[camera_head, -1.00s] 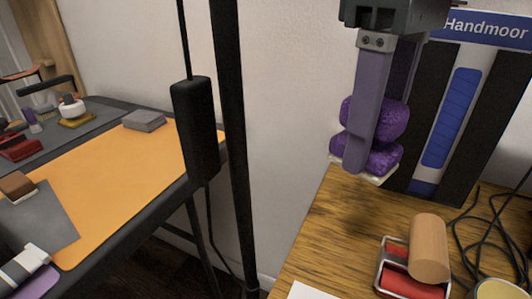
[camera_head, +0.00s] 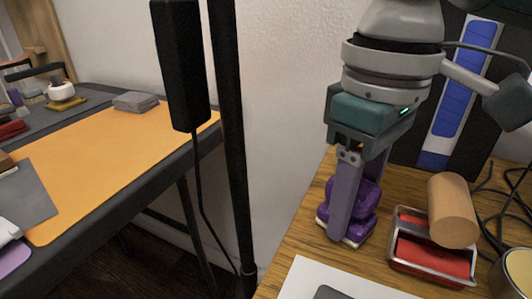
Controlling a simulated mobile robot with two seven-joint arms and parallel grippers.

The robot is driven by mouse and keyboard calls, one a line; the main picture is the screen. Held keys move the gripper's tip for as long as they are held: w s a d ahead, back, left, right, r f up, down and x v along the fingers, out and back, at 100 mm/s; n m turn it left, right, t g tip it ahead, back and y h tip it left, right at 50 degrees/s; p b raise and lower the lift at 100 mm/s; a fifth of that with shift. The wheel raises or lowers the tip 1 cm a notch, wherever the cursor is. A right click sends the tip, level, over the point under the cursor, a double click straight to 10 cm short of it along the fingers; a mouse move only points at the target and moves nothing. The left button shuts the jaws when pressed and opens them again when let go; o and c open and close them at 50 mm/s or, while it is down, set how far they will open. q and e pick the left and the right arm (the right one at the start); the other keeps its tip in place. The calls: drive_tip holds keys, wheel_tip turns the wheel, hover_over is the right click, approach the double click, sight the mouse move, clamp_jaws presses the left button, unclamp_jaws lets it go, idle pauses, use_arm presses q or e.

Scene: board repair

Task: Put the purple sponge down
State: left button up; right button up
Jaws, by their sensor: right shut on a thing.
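The purple sponge (camera_head: 368,196) has a bulging, waisted shape and a pale base layer. It is at the left part of the wooden table (camera_head: 304,232), upright, at or very near the table top; I cannot tell whether its base touches the wood. My right gripper (camera_head: 344,222) comes down from above and is shut on the sponge. The near finger covers part of the sponge, and the far finger is mostly hidden. My left gripper is not in view.
A red-lined metal tin (camera_head: 432,262) with a wooden cylinder (camera_head: 452,210) stands right of the sponge. White paper (camera_head: 305,280) lies in front. Black cables (camera_head: 505,200) lie at the right. A dark upright pole (camera_head: 238,150) stands left, before an orange-matted bench (camera_head: 100,165).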

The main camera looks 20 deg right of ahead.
drive_tip(key=o, duration=1.2)
drive_tip(key=shift+f, duration=0.1)
wheel_tip(320, 180, up, 12)
drive_tip(key=p, duration=0.5)
drive_tip(key=shift+r, duration=0.2)
drive_tip(key=shift+s+a, duration=0.1)
